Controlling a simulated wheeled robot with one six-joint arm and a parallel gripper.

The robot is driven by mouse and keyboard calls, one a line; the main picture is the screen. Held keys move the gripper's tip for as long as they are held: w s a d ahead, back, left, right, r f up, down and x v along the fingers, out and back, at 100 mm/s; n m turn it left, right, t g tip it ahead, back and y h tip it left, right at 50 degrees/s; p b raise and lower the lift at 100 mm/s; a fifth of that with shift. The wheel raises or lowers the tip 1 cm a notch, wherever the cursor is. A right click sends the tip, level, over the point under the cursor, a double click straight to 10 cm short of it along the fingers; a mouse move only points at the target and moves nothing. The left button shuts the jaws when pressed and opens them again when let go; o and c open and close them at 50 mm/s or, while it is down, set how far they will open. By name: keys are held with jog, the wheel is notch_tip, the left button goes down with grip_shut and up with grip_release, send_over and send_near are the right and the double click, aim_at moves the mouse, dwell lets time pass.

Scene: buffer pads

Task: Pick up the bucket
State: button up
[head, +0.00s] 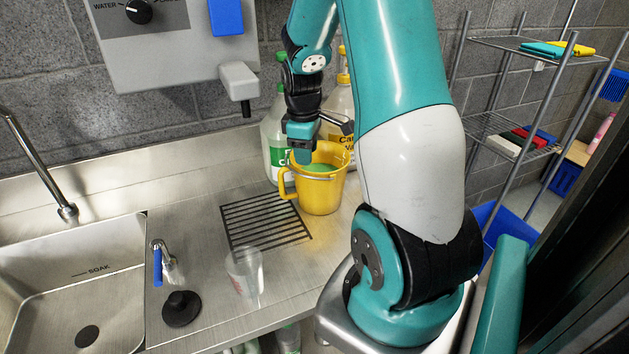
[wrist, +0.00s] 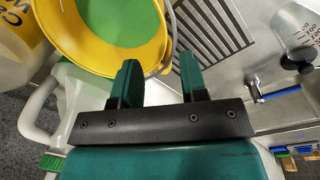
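The yellow bucket (head: 322,195) stands upright on the steel counter, with green inside. A yellow side handle (head: 284,183) sticks out to its left in the head view. My gripper (head: 302,155) is above the bucket's left rim, pointing down. In the wrist view the bucket (wrist: 80,62) is at the upper left, and a thin grey curved strip (wrist: 173,35) runs along its right side. My gripper (wrist: 160,78) is open there, its two green fingers apart. The left finger overlaps the bucket's rim; I cannot tell whether they touch.
Two jugs, one with a green label (head: 277,140) and one labelled in yellow (head: 340,100), stand close behind the bucket. A slotted drain (head: 262,220) and a clear measuring cup (head: 245,272) are to the left. The sink (head: 70,285) is further left.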

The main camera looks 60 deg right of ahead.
aim_at(309, 183)
jog(key=f, duration=0.3)
jog(key=shift+d+f, duration=0.2)
jog(key=shift+f, duration=0.1)
jog(key=shift+s+d+f+p, duration=0.15)
jog(key=shift+f+p, duration=0.35)
jog(key=shift+f, duration=0.85)
jog(key=shift+w+d+f+p, duration=0.1)
jog(key=shift+f+p, duration=0.4)
jog(key=shift+f, duration=0.85)
jog(key=shift+c, duration=0.2)
grip_shut()
